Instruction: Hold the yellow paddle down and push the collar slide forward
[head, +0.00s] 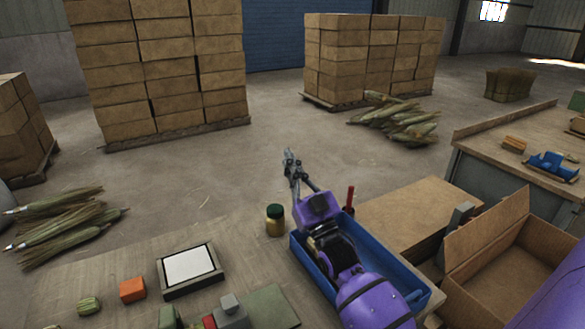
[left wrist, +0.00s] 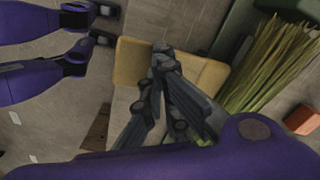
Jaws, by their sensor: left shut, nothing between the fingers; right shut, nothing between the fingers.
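In the left wrist view a flat yellow paddle (left wrist: 133,65) lies beneath my left gripper (left wrist: 163,50). The fingers are shut and empty, with their tips over the paddle's middle; whether they touch it I cannot tell. The left gripper is not seen in the head view. My right gripper (head: 290,160) shows in the head view, shut and empty, beyond the blue bin and above the bench's far edge. I cannot make out the collar slide in either view. The yellow paddle is not seen in the head view.
On the bench are a blue bin (head: 312,268), a jar (head: 275,220), a framed white panel (head: 190,267) and an orange block (head: 132,290). An open carton (head: 500,265) stands at right. A straw bundle (left wrist: 268,78) lies right of the paddle.

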